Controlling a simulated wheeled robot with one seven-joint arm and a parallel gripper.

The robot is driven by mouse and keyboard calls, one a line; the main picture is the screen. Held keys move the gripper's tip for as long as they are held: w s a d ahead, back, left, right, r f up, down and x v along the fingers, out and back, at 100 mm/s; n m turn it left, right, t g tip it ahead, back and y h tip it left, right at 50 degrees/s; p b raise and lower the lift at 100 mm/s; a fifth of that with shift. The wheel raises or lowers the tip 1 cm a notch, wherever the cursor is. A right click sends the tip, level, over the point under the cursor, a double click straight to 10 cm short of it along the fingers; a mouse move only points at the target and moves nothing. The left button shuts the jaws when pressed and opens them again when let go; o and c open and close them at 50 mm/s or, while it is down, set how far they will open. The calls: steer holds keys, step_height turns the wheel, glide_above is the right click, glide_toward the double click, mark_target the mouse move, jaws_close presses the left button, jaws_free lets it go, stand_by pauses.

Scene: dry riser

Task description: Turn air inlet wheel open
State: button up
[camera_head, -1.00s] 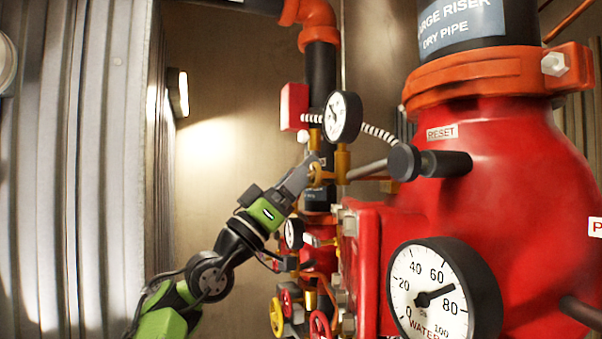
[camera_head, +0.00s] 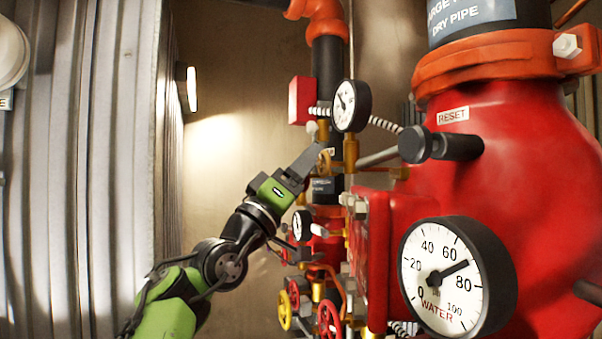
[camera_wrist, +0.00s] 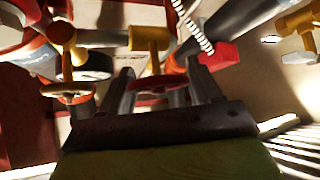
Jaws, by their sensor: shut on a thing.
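In the wrist view my gripper (camera_wrist: 160,85) has one finger on each side of a dark red-looking wheel (camera_wrist: 150,86), which sits on the stem of a brass valve (camera_wrist: 148,42). The fingers are shut on this wheel; their exact contact is dark and blurred. No label naming the wheel is readable, and its turn angle cannot be told.
A large water gauge (camera_head: 455,275) and the red riser body (camera_head: 520,170) stand at the right. Yellow (camera_head: 284,310) and red (camera_head: 329,320) handwheels sit lower down. Corrugated wall (camera_head: 80,170) is left.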

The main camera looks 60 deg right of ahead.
steer(key=n+t, duration=0.2)
steer(key=n+t+y, duration=0.1)
steer(key=n+t, duration=0.1)
steer(key=n, duration=0.1)
steer(key=n+t, duration=0.2)
steer(key=n, duration=0.1)
steer(key=shift+d+f+t, duration=0.25)
steer(key=shift+t, duration=0.15)
steer(key=n+t+y+p, duration=0.1)
steer(key=n, duration=0.1)
steer(key=n+t+y+p, duration=0.1)
steer(key=n+y, duration=0.1)
steer(key=n, duration=0.1)
steer(key=shift+d+f+y, duration=0.1)
steer(key=shift+f+y, duration=0.1)
steer(key=shift+y, duration=0.1)
steer(key=shift+f+n, duration=0.1)
steer(key=shift+n, duration=0.3)
